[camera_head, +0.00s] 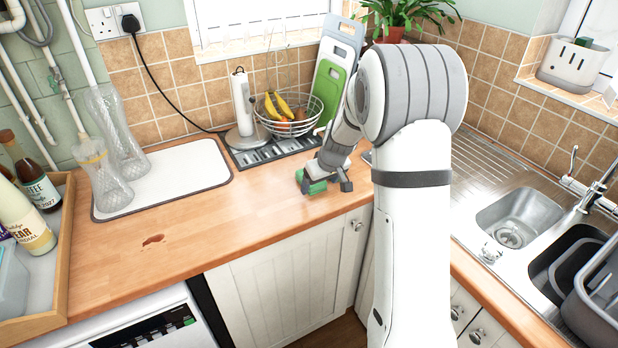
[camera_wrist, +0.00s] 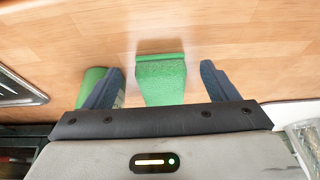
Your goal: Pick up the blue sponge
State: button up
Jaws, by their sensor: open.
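The sponge-like block I see at my gripper is green, not blue. In the wrist view this green block (camera_wrist: 160,80) lies on the wooden worktop between the two fingers, with a gap on each side. My gripper (camera_wrist: 162,85) is open, its dark fingers either side of the block. A second green piece (camera_wrist: 90,84) shows beyond the left finger and is partly hidden by it. In the head view my gripper (camera_head: 324,184) is low over the worktop near its front edge, with the green block (camera_head: 315,187) at it. I cannot make out a blue sponge.
A wire fruit bowl (camera_head: 289,113), a paper-towel holder (camera_head: 243,105) and chopping boards (camera_head: 332,72) stand behind my gripper. The sink (camera_head: 512,218) is at right.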

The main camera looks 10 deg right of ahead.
jog(key=w, duration=0.1)
jog(key=w+a+p, duration=0.1)
jog(key=w, duration=0.3)
jog(key=shift+w+a+f+p, duration=0.1)
jog(key=shift+a+p, duration=0.25)
jog(key=shift+p, duration=0.05)
jog(key=shift+f, duration=0.45)
jog(key=shift+f+b, duration=0.3)
jog(key=shift+b, duration=0.15)
jog(key=c, duration=1.1)
jog(key=shift+r+p, duration=0.3)
jog(key=shift+p, duration=0.1)
